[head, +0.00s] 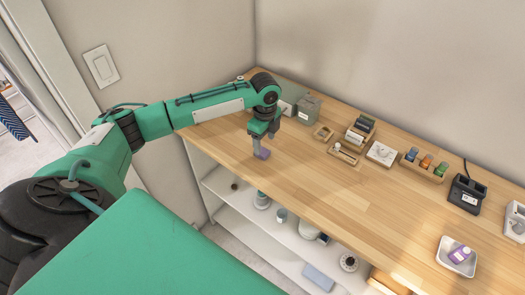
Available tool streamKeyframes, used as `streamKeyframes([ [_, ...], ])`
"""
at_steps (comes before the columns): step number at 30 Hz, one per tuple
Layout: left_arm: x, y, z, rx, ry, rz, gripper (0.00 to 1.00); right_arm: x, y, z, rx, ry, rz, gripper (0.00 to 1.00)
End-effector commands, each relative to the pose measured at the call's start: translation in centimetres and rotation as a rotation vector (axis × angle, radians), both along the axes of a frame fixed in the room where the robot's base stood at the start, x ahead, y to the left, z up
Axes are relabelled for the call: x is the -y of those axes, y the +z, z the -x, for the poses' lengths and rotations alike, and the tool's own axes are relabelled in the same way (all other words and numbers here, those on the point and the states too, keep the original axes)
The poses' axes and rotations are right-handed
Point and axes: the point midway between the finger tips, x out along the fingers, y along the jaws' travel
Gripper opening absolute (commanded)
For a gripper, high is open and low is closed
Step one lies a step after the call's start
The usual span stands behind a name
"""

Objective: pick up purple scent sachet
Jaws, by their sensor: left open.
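A small purple scent sachet (263,154) lies on the wooden counter (300,185) near its left front edge. My left gripper (258,150) reaches down from above, with its fingertips right at the sachet and hiding part of it. Its jaws are open; whether the fingers touch the sachet is too small to tell. Another purple item with a pale label (459,254) lies in a white tray (443,256) at the lower right. My right gripper is out of view.
Grey boxes (309,108), wooden trays with small items (345,150), a rack of coloured rolls or bottles (426,163) and a black device (467,192) line the back of the counter. The middle is clear. Shelves below (235,195) hold several items.

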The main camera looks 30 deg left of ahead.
Motion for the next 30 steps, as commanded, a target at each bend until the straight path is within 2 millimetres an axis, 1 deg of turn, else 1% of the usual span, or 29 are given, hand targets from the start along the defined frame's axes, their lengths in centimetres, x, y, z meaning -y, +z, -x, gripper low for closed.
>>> streamKeyframes([
  [1, -0.1, -0.2, 0.0, -0.002, 0.0, -0.001, 0.62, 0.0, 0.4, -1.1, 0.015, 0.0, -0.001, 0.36],
  [2, -0.1, -0.4, 0.0, -0.002, 0.001, -0.001, 0.62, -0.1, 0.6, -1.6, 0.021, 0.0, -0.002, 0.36],
  [3, -0.2, -0.9, -0.1, -0.002, 0.001, 0.0, 0.62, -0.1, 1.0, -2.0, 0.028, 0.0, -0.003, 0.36],
  [5, -0.4, -1.7, -0.2, -0.004, 0.001, 0.0, 0.62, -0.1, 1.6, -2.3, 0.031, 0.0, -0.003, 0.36],
  [7, -0.7, -2.8, -0.3, -0.004, 0.002, -0.001, 0.62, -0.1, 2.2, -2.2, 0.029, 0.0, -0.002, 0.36],
  [9, -0.7, -3.9, -0.4, -0.002, 0.001, -0.001, 0.62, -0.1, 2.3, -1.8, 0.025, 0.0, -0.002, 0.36],
  [12, -0.6, -4.9, -0.4, -0.002, -0.001, 0.0, 0.62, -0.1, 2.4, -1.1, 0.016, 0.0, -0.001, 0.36],
  [16, -0.6, -5.3, -0.4, 0.0, -0.001, 0.0, 0.62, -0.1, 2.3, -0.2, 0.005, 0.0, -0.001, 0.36],
  [20, -0.7, -5.2, -0.4, 0.0, -0.001, 0.0, 0.62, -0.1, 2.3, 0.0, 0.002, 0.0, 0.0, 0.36],
  [21, -0.7, -5.2, -0.4, 0.0, -0.001, 0.0, 0.54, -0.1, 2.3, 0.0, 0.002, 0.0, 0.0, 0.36],
  [23, -0.7, -5.2, -0.4, 0.0, -0.001, 0.0, 0.42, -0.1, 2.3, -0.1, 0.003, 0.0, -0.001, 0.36],
  [27, -0.7, -5.2, -0.4, 0.0, -0.001, -0.001, 0.15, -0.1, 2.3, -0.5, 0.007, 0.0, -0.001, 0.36],
  [30, -0.7, -5.2, -0.4, 0.0, -0.001, -0.001, 0.14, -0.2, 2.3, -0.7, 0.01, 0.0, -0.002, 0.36],
])
